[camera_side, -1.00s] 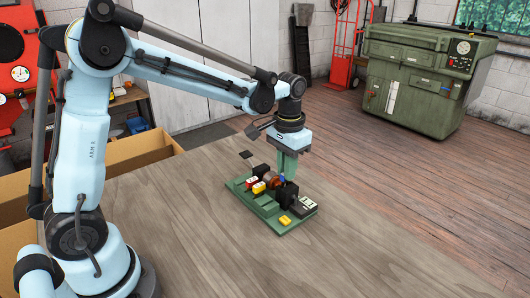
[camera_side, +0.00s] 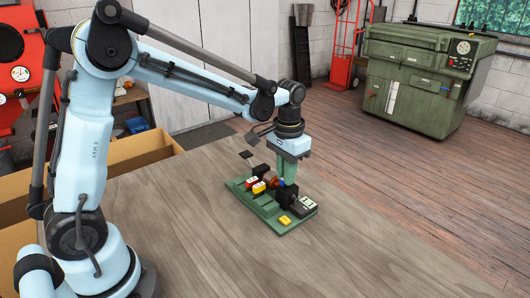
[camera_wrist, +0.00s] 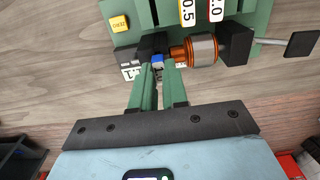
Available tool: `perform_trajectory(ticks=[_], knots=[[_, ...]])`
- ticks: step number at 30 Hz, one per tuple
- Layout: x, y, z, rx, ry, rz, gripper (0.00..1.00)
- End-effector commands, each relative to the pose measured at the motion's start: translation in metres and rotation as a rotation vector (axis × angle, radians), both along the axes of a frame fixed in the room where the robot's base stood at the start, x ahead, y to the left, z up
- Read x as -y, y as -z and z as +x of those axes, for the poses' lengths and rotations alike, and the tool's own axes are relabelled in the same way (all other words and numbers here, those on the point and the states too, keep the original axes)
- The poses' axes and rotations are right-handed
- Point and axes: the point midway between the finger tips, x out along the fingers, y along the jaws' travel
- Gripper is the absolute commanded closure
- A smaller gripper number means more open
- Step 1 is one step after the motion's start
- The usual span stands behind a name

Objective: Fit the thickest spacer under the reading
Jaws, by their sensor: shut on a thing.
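A green fixture (camera_side: 267,207) on the table carries a copper-wound rotor (camera_wrist: 202,49), lying with its shaft between dark blocks. A small blue piece (camera_wrist: 157,60) is between the fingertips of my gripper (camera_wrist: 156,72), which is shut on it at the rotor's left shaft end. In the side view, my gripper (camera_side: 284,180) points down into the fixture. A red spacer marked 2.0 (camera_wrist: 215,10) and a yellow-orange one marked 0.5 (camera_wrist: 187,11) sit in the fixture's slots. The readout (camera_wrist: 130,72) is partly hidden and too small to read surely.
A yellow ZERO button (camera_wrist: 119,23) is at the fixture's corner. A dark plate on a rod (camera_wrist: 300,44) sticks out past the other end. The wooden table (camera_side: 340,255) is clear around the fixture. Cardboard boxes (camera_side: 120,158) stand at the left.

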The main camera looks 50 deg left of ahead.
Motion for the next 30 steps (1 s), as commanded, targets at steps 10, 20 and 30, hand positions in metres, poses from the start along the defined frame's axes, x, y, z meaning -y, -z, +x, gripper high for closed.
perform_trajectory(ticks=[10, 20, 30], knots=[[0.0000, 0.0002, 0.0000, 0.000, 0.000, 0.000, 1.00], [0.0000, 0.0021, 0.0000, 0.000, 0.000, 0.000, 0.76], [0.0000, 0.0020, 0.0000, 0.000, 0.000, 0.000, 0.57]])
